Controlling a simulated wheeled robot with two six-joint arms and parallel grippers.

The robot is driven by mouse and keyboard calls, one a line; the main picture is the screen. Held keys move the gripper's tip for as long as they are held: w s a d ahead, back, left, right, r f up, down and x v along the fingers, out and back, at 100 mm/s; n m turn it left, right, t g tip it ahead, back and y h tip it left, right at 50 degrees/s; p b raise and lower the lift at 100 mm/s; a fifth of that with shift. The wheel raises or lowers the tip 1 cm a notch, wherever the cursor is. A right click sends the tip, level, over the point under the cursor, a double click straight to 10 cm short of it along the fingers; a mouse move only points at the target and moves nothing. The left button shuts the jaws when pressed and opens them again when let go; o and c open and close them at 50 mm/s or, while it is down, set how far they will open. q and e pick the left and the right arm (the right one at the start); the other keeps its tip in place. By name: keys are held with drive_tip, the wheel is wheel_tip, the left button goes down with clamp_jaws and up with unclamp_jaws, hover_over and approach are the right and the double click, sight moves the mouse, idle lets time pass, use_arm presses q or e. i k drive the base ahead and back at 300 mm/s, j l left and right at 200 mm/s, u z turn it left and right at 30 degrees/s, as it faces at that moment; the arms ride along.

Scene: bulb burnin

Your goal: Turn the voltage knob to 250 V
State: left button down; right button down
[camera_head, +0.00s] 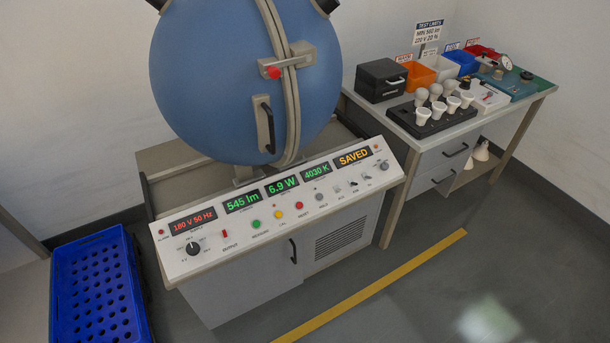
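The voltage knob (193,248) is a black round dial at the left end of the sloped white control panel (285,228). Its scale markings are too small to read surely. The red display (193,221) above it reads 180 V 50 Hz. Neither of my grippers shows in the head view.
Other displays read 545 lm, 6.9 W, 4030 K and SAVED. A red output switch (225,233) sits right of the knob, then several coloured buttons. A blue sphere (240,80) stands behind the panel. A blue crate (95,285) is at left; a bench with bulbs (437,92) is at right.

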sight(193, 249)
drive_tip(key=u, duration=1.15)
